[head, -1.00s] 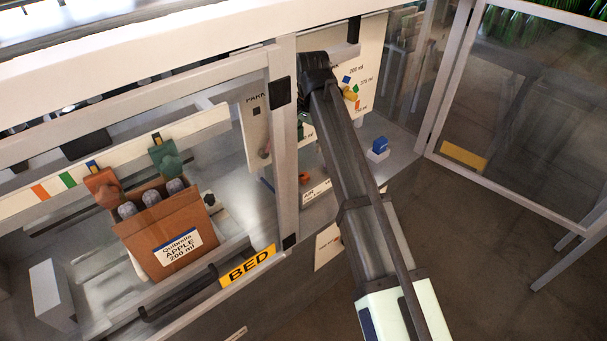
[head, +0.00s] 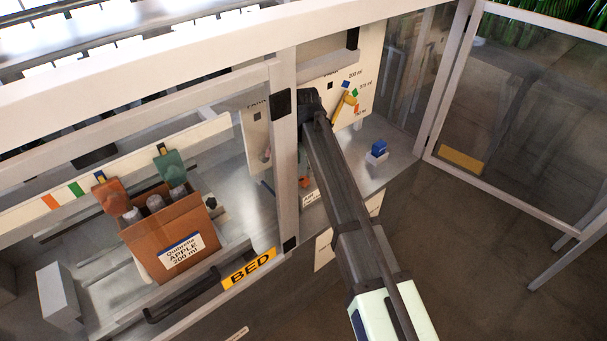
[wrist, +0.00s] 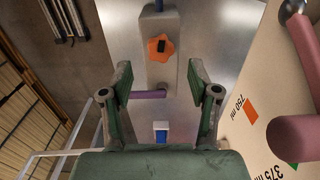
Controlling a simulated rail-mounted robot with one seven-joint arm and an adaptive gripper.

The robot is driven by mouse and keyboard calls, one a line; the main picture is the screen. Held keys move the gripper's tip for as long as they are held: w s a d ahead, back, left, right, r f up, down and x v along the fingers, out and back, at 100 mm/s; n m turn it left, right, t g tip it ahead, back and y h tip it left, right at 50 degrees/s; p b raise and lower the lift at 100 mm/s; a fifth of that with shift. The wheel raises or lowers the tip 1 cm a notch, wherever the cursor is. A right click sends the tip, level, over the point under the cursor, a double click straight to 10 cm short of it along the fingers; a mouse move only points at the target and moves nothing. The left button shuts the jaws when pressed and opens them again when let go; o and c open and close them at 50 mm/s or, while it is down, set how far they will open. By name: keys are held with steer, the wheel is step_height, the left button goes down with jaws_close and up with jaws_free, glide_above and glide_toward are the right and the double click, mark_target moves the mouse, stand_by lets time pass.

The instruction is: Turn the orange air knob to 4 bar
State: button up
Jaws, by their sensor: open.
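The orange air knob (wrist: 160,47) is star-shaped with a dark mark at its centre. It sits on a grey raised block near the top middle of the wrist view. In the head view the orange knob (head: 305,182) is small, beside the AIR label (head: 309,196). My gripper (wrist: 159,72) is open and empty. Its two green-grey fingers are spread to either side, and the knob shows beyond and between the tips, apart from them. The knob's pressure reading cannot be made out.
A purple bar (wrist: 149,94) crosses between my fingers. A blue-and-white block (wrist: 161,132) stands on the deck. A sloped size panel (wrist: 240,130) with a pink-red handle (wrist: 296,138) is close on the right. A frame post (head: 285,150) and open glass door (head: 520,110) flank the arm.

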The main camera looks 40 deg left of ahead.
mark_target(303, 179)
steer(key=shift+f+p, duration=0.5)
steer(key=shift+f, duration=2.2)
steer(key=c, duration=1.2)
